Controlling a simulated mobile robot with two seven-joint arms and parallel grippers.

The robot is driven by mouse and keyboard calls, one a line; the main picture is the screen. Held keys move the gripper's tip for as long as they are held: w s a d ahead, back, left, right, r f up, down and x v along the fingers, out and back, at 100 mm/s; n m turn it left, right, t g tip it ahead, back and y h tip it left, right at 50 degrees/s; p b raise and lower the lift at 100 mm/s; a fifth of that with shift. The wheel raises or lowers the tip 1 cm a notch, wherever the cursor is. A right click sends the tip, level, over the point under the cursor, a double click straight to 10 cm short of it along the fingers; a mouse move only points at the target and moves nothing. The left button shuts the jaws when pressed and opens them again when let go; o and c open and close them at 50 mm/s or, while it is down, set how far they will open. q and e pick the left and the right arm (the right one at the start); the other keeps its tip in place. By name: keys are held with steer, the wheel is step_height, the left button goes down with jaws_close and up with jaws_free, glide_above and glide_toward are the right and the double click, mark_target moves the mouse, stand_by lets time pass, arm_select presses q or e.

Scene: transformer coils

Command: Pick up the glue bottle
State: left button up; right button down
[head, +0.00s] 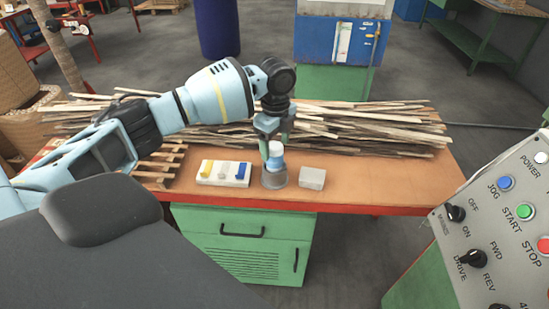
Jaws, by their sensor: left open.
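A bottle with a white top and blue body (275,161), which looks like the glue bottle, stands upright in a round grey holder (274,179) on the workbench. My left gripper (273,147) points down from above at the bottle's top. Its jaws are open, with the fingers at or around the upper part of the bottle. Whether they touch it is too small to tell. The right gripper is not in view.
A white block with yellow, white and blue pieces (223,181) is left of the holder. A small grey box (312,179) is just to its right. Wooden strips (370,125) lie behind. The orange bench top (385,180) is clear at right. A control panel (500,225) stands at the right.

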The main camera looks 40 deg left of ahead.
mark_target(275, 162)
arm_select(q)
step_height(275, 162, down, 3)
steer(key=shift+s+f, duration=0.15)
steer(key=c, duration=1.1)
